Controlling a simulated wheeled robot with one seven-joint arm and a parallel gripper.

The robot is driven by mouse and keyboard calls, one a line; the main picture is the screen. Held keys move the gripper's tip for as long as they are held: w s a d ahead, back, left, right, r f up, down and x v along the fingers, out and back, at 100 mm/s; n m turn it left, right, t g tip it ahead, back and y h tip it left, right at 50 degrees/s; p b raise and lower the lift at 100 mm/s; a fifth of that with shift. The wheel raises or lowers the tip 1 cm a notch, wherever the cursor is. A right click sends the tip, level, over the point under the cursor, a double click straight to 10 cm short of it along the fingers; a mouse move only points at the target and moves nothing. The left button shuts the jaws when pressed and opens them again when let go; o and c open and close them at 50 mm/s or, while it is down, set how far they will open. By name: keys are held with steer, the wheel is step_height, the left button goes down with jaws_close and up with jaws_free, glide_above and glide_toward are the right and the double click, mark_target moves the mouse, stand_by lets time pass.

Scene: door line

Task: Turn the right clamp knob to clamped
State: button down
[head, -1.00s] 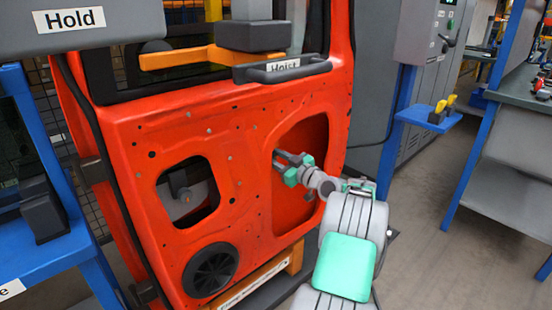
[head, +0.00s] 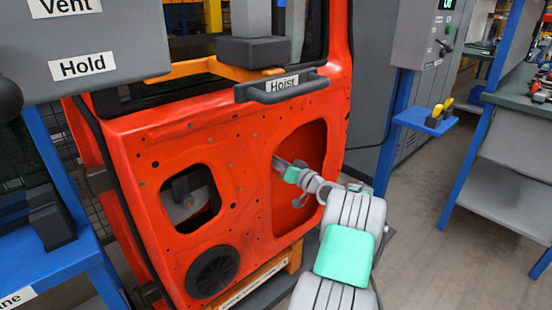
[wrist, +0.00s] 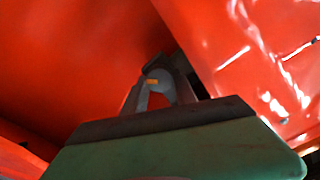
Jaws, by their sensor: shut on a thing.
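My gripper (head: 278,163) reaches into the large right opening of the red door panel (head: 140,160); its fingers show nearly edge-on in the head view. In the wrist view my gripper (wrist: 162,82) is shut on a small grey rounded part with an orange mark, which I take to be the right clamp knob (wrist: 158,78). The fingers hide most of it, and I cannot read its setting. In the head view the knob is hidden behind my fingers. A similar grey knob-like part (head: 183,190) shows through the smaller left opening.
A grey Hoist handle (head: 282,88) is above. A grey box with Vent and Hold labels (head: 85,50) stands at the upper left, over a blue stand (head: 60,265). Open floor (head: 450,240) is at the right.

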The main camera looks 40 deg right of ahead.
steer(key=shift+d+f+m+p, duration=0.1)
steer(key=shift+m+p, duration=1.1)
steer(key=shift+m, duration=1.1)
steer(key=shift+f+m+p, duration=0.1)
steer(key=shift+m+p, duration=1.1)
steer(key=shift+m, duration=1.1)
steer(key=c, duration=1)
jaws_free()
steer(key=shift+s, duration=0.1)
steer(key=s+p, duration=0.1)
steer(key=s, duration=0.6)
steer(key=shift+s, duration=0.35)
